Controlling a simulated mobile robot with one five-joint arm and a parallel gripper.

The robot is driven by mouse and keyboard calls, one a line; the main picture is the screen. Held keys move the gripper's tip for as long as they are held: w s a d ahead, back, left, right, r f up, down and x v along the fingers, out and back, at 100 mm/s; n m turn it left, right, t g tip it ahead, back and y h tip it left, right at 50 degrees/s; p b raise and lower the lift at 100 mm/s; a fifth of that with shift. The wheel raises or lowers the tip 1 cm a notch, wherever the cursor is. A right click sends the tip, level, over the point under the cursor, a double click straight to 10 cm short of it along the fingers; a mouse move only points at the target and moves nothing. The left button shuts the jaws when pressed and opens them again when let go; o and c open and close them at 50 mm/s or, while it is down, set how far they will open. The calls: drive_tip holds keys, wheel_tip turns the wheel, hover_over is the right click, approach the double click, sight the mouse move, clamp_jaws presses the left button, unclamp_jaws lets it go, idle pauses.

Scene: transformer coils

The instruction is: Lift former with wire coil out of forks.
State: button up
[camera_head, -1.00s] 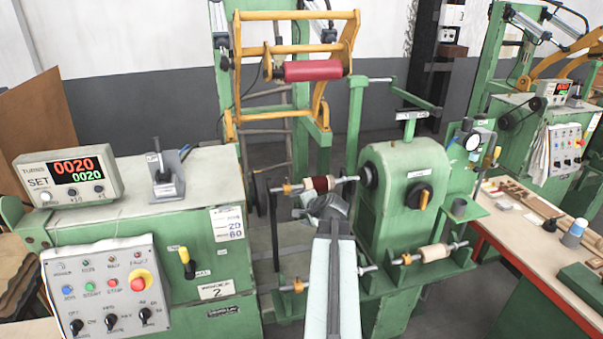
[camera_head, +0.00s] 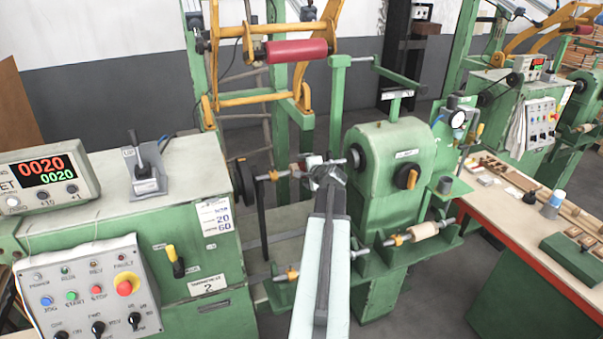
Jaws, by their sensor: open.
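The former with the wire coil (camera_head: 312,160) is on a horizontal shaft between an orange-knobbed fork (camera_head: 272,175) on the left and the green winding head on the right. Only a small pale and dark red part of it shows. My grey gripper (camera_head: 328,172) is at the former and covers most of it from this side. It is open; its fingertips are hard to make out, and I cannot tell whether they touch the coil. A second, bare former (camera_head: 426,230) lies on a shaft in the lower right holder.
The green winding head (camera_head: 391,165) stands close on the right. A control cabinet (camera_head: 120,200) with a display stands at left. A red roller (camera_head: 297,50) hangs on an orange frame above. A workbench (camera_head: 540,230) with small parts is at right.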

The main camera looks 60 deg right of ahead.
drive_tip(key=x, duration=0.2)
drive_tip(key=shift+w+d+f+b, duration=0.1)
drive_tip(key=shift+d+f+b, duration=0.05)
drive_tip(key=shift+b, duration=0.15)
drive_tip(key=shift+c, duration=0.4)
clamp_jaws()
